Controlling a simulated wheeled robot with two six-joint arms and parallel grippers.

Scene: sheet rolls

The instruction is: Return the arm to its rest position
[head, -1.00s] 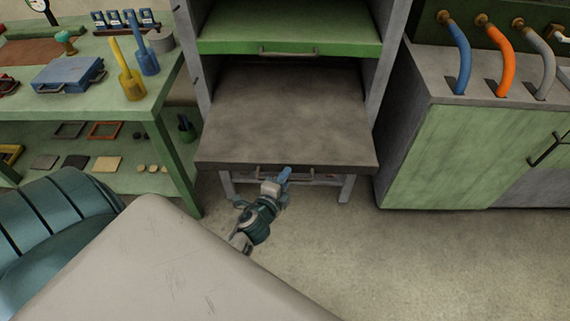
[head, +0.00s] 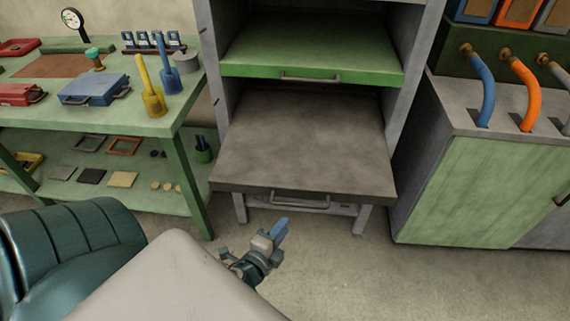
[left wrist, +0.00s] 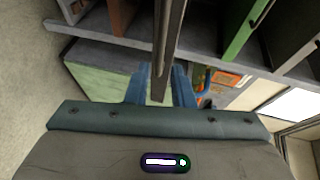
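My left gripper (head: 281,227) has blue fingers and hangs in front of the cabinet, a little below and left of the handle (head: 300,198) under the brown shelf. It is apart from the handle. In the left wrist view the two blue fingers (left wrist: 160,88) stand apart with a gap between them, and a long grey edge runs behind this gap. Nothing is seen held in them. My right gripper is in neither view.
The brown shelf (head: 300,150) juts out of the cabinet, with a green shelf (head: 310,50) above it. A green workbench (head: 160,122) with tools stands at the left. A green cupboard (head: 470,185) with hoses stands at the right. The floor (head: 400,285) at the lower right is clear.

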